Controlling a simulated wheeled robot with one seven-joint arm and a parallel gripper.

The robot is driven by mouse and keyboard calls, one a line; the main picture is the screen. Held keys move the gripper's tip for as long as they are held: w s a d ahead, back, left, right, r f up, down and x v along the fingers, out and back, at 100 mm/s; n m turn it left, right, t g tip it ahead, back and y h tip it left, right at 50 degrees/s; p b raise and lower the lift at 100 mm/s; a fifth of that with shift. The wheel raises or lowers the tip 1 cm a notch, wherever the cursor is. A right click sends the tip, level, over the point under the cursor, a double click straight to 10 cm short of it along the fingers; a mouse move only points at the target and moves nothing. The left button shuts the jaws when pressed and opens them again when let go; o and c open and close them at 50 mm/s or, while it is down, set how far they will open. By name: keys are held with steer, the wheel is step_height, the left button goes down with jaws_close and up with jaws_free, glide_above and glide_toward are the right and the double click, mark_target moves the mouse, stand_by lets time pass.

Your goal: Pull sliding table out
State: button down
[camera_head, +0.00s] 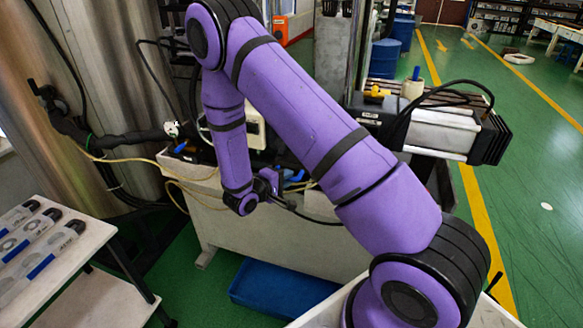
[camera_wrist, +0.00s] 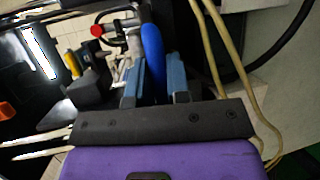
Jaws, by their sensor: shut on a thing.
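My gripper (camera_wrist: 154,82) is shut on a blue handle (camera_wrist: 153,45); in the wrist view its two blue-grey fingers stand on either side of the handle. In the head view my purple arm reaches down to the machine bench (camera_head: 215,205), and the wrist end is beside its top edge. The fingers and the held handle are small and partly hidden there. The sliding table itself cannot be told apart clearly from the rest of the machine. In the wrist view metal rods and a red knob (camera_wrist: 97,30) lie just beyond the handle.
Yellowish hoses (camera_wrist: 225,70) run close to the right of my fingers. A blue bin (camera_head: 280,290) is on the floor below the bench. A white table (camera_head: 85,245) with several tools stands at the left. A motor unit (camera_head: 440,130) juts out at the right. Green floor is open beyond it.

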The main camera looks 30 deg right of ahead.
steer(key=s+a, duration=1.5)
steer(key=a, duration=0.4)
steer(key=shift+s+a, duration=0.15)
steer(key=shift+a, duration=0.25)
steer(key=c, duration=1.1)
jaws_free()
steer(key=v, duration=1.1)
steer(key=shift+d, duration=0.1)
